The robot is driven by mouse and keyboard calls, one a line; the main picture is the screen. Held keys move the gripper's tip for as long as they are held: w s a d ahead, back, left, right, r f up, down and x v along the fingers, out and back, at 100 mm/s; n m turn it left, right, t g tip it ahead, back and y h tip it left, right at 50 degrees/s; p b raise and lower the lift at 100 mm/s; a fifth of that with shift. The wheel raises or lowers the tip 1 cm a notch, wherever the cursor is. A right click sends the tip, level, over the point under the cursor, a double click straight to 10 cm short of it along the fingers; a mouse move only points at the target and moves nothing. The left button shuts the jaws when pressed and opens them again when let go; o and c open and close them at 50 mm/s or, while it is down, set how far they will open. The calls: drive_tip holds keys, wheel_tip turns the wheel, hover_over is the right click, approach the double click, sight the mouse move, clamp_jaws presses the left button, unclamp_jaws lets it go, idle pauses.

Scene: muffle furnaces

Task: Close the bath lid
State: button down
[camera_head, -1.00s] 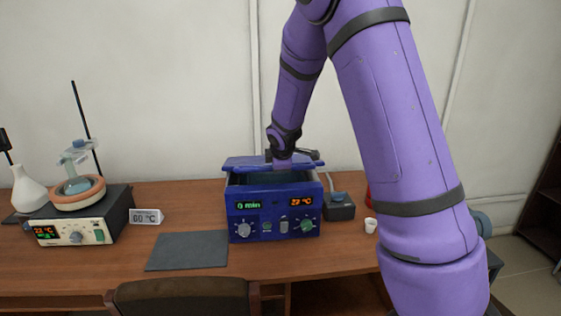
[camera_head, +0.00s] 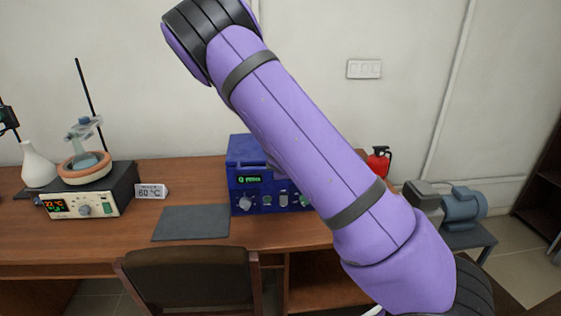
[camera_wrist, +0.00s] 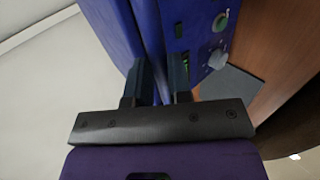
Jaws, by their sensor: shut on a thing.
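The blue bath (camera_head: 240,202) stands on the wooden table, its front panel with a green display and knobs facing me. The blue lid (camera_head: 246,150) appears to lie over the top of the bath; my arm hides the right part, so I cannot tell if it is fully seated. In the wrist view, my gripper (camera_wrist: 159,84) is at the lid's front edge, with the lid (camera_wrist: 112,40) to the left and the panel to the right. The fingers are shut on part of the lid, though the exact grip is hard to see. The head view hides my gripper behind my arm.
A grey mat (camera_head: 190,223) lies left of the bath. A chair (camera_head: 188,278) stands in front. A red extinguisher (camera_head: 378,161) and a pump (camera_head: 462,205) are at right.

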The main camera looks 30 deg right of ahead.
drive_tip(key=shift+s+f+t, duration=0.15)
drive_tip(key=shift+f+t, duration=0.05)
drive_tip(key=shift+f, duration=0.6)
drive_tip(key=shift+s+f+t, duration=0.15)
drive_tip(key=shift+f+t, duration=0.05)
drive_tip(key=shift+f, duration=0.6)
drive_tip(key=c, duration=1.1)
unclamp_jaws()
drive_tip(key=shift+a, duration=0.1)
drive_tip(key=shift+o, duration=0.2)
drive_tip(key=shift+r, duration=0.15)
drive_tip(key=v, duration=1)
drive_tip(key=shift+r, duration=0.2)
drive_tip(key=shift+s+a, duration=0.1)
drive_tip(key=shift+s, duration=0.05)
